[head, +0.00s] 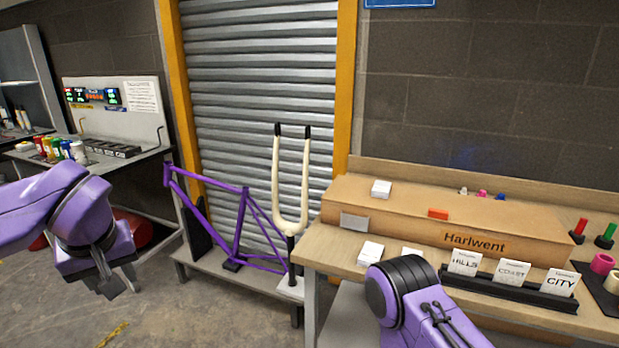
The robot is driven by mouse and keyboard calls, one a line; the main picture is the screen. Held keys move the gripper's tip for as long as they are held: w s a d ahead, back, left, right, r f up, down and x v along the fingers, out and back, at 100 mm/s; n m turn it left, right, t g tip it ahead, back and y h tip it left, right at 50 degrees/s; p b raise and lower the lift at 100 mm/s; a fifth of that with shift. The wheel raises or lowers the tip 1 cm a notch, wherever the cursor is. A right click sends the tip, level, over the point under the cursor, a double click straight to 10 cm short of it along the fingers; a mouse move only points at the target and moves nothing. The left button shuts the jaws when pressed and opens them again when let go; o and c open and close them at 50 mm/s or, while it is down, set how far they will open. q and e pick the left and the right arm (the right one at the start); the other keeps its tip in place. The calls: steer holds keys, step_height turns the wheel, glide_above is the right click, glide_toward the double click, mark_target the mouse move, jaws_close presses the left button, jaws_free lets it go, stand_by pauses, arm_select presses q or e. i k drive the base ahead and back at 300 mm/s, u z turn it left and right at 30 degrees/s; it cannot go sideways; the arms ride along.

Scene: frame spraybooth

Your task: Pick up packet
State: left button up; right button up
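Which item is the packet is not clear from the view. A small white block-like packet (370,253) lies on the left end of the wooden bench, left of my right arm. Another white block (381,189) sits on top of the raised wooden box. My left gripper (108,287) hangs over the floor at the left, far from the bench, with nothing visible in it; its finger gap is too unclear to judge. My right arm reaches in front of the bench from the bottom, and its fingers are not visible.
The wooden bench (325,256) carries a box labelled Harlwent (474,242), a black holder (510,284) with HILLS, COAST and CITY cards, and coloured spools (602,264) at right. A purple bike frame (240,225) and cream fork (291,185) stand left of it. Open floor lies front left.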

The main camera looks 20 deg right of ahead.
mark_target(380, 190)
steer(key=z, duration=0.25)
steer(key=i, duration=0.95)
steer(key=z, duration=1.25)
steer(key=i, duration=0.6)
steer(key=z, duration=0.45)
